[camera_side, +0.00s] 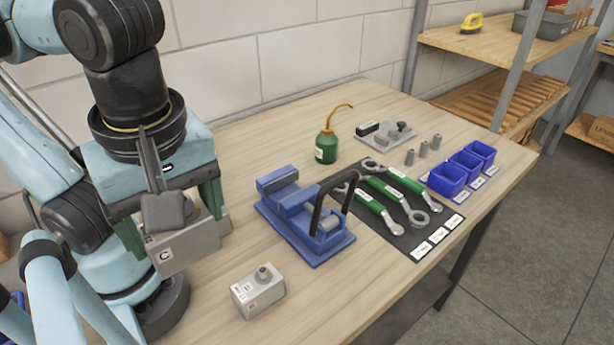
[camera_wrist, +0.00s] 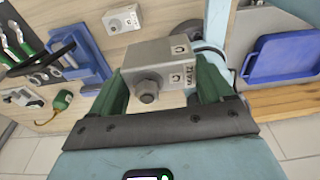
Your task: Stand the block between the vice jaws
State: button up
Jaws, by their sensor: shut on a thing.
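My gripper (camera_side: 174,222) is shut on a grey metal block (camera_side: 184,248) marked "C", held in the air at the left of the bench. In the wrist view the block (camera_wrist: 157,66) sits between the two green fingers, with a round knob (camera_wrist: 147,90) on the face toward the camera. The blue vice (camera_side: 318,245) stands on the bench to the right of my gripper, with a black bar arching over its right part. Its jaws (camera_side: 277,180) hold no block that I can see. In the wrist view the vice (camera_wrist: 82,55) is at upper left.
A second grey block (camera_side: 258,290) with a knob on top stands in front of the vice. A green oil can (camera_side: 327,146) is behind it. Wrenches on a black mat (camera_side: 428,222) and blue bins (camera_side: 447,180) lie to the right. A blue tray (camera_wrist: 285,56) shows in the wrist view.

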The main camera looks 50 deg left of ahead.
jog(key=w+a+r, duration=0.1)
jog(key=w+a, duration=0.1)
jog(key=w, duration=0.6)
jog(key=w+a+r, duration=0.1)
jog(key=w+a, duration=0.1)
jog(key=w, duration=0.6)
jog(key=w+a, duration=0.8)
jog(key=a, duration=0.1)
jog(key=shift+s+a+f, duration=0.1)
jog(key=shift+a+f, duration=0.05)
jog(key=shift+f, duration=7.8)
jog(key=o, duration=1.3)
jog(key=shift+f, duration=0.15)
